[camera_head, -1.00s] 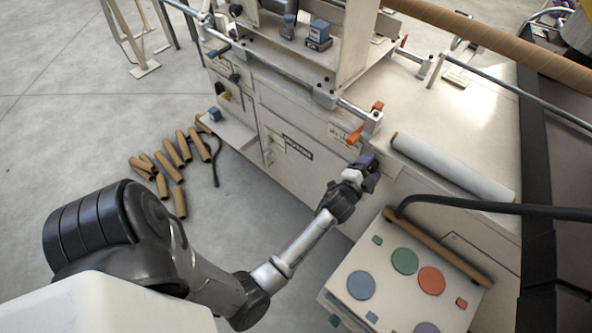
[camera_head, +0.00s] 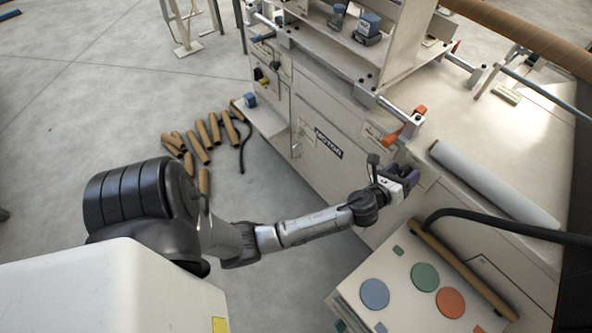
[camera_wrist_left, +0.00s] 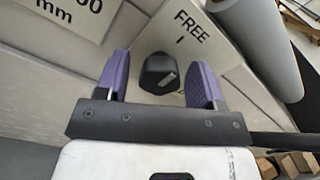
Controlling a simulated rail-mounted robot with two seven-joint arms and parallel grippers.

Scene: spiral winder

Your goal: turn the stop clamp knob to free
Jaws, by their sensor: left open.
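The stop clamp knob (camera_wrist_left: 158,73) is black with a pale mark on its face. In the left wrist view it sits on the pale machine panel, below a printed "FREE" label (camera_wrist_left: 188,22) with a short line under it. My left gripper (camera_wrist_left: 160,62) is open, with one purple finger on each side of the knob and a visible gap on both sides. In the head view my left gripper (camera_head: 408,174) is at the machine's front face, below an orange-handled lever (camera_head: 393,136); the knob is hidden there. My right gripper is not in view.
A grey roll (camera_head: 490,185) lies on the machine top right of the gripper. Cardboard tubes (camera_head: 200,140) lie on the floor at left.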

